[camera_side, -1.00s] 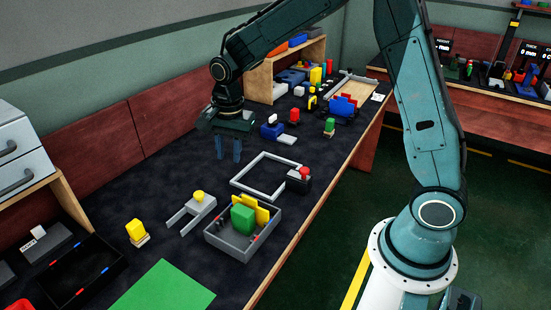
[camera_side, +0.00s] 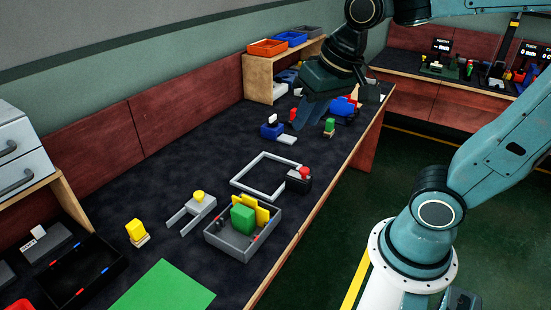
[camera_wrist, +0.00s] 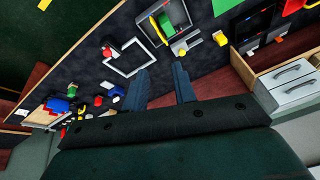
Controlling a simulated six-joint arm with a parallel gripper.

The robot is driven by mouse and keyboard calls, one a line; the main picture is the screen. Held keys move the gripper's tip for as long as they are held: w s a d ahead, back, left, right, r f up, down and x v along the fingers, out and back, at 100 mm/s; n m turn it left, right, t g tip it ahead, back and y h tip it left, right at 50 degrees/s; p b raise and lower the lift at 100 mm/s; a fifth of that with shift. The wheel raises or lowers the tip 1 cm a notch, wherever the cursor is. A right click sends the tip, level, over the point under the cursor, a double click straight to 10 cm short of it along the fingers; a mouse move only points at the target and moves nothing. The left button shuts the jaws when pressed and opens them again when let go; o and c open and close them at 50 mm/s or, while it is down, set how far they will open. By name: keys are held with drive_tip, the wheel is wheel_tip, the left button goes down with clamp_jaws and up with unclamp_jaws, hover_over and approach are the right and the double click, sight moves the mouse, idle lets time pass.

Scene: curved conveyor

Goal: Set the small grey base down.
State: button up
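A small light grey flat piece (camera_side: 287,140) lies on the dark table beside a blue block (camera_side: 271,131). I cannot tell for sure that it is the task's small grey base. My gripper (camera_side: 309,122) hangs tilted above the back right part of the table, near this piece and a green block (camera_side: 329,126). In the wrist view my gripper (camera_wrist: 162,68) has its two fingers spread, with a clear gap and nothing held between them. The side view shows the fingers only as dark, overlapping shapes.
A light square frame (camera_side: 239,184) lies mid-table beside a black box with a red button (camera_side: 305,180). A grey tray (camera_side: 230,246) holds green and yellow blocks. A grey forked piece (camera_side: 178,222) and a green mat (camera_side: 165,290) are nearer.

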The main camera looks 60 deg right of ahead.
drive_tip(key=s+n+t, duration=0.1)
drive_tip(key=s+n, duration=0.2)
drive_tip(key=s, duration=0.4)
drive_tip(key=shift+f+n, duration=0.15)
drive_tip(key=shift+n, duration=0.25)
drive_tip(key=shift+d, duration=0.1)
idle(0.8)
